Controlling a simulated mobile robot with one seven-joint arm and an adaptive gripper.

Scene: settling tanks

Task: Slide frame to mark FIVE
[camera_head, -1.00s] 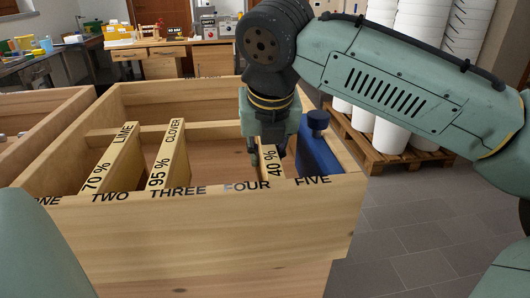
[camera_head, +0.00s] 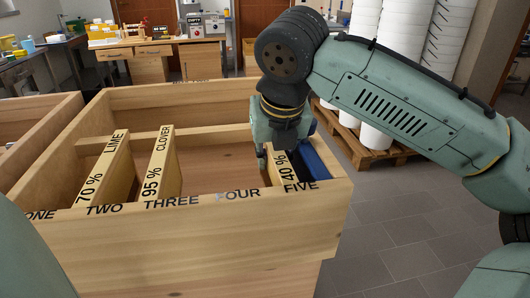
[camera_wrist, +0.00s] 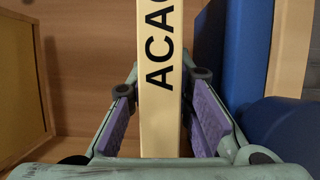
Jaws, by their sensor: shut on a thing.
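The held frame (camera_head: 281,176) is a pale wooden bar marked "40 %", standing in an open wooden box (camera_head: 190,235). In the wrist view the frame (camera_wrist: 160,120) shows the letters "ACAC" and runs between my purple finger pads. My gripper (camera_head: 270,160) is shut on it from above. Its front end lies between the marks FOUR (camera_head: 238,193) and FIVE (camera_head: 300,187), closer to FIVE and just left of that word. A blue block (camera_head: 318,162) stands close to its right; in the wrist view a gap shows between them.
The "70 %" LIME frame (camera_head: 103,170) stands near TWO and the "95 %" CLOVER frame (camera_head: 158,165) near THREE. The box's right wall (camera_head: 340,170) is just beyond the blue block. Free room lies between CLOVER and the held frame. White buckets (camera_head: 400,60) stand behind.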

